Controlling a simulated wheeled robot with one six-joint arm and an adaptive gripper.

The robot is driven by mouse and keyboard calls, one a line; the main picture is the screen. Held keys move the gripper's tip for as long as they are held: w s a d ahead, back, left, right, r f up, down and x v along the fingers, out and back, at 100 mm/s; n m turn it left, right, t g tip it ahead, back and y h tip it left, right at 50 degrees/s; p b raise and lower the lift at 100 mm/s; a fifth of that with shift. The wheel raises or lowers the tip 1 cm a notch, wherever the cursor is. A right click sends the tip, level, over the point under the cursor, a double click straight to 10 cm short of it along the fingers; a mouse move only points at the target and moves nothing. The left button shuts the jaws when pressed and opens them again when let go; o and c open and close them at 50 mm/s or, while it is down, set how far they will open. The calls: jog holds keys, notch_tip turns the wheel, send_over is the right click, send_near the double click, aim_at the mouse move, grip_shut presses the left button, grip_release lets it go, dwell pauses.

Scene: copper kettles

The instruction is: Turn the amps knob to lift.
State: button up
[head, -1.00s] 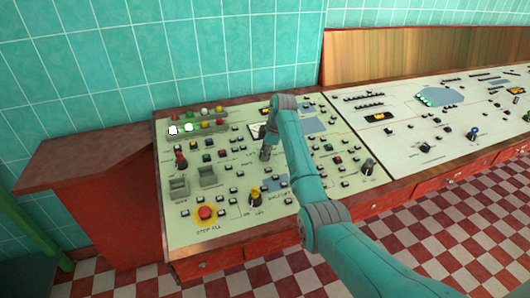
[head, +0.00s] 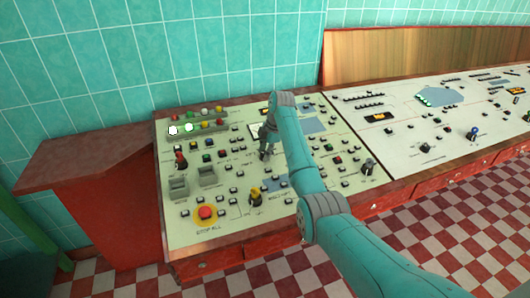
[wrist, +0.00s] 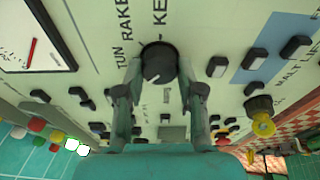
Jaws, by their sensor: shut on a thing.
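A round black knob (wrist: 158,64) with a pale pointer mark stands on the cream panel in the wrist view, beside partly cropped lettering that includes "RAKE". I take it for the amps knob, but its label is not clear. My gripper (wrist: 161,80) has one finger on each side of it and is shut on it. In the head view my gripper (head: 264,152) points down at the middle of the left panel (head: 235,178). The knob is too small and too hidden there to make out.
A yellow-and-black knob (head: 255,196) and a red stop button (head: 205,212) stand nearer the panel's front edge. A red knob (head: 181,160) and several small buttons lie to the left. A black knob (head: 368,167) stands at the right.

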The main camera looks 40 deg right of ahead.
jog(key=o, duration=1.1)
jog(key=shift+o, duration=0.2)
jog(key=v, duration=1.2)
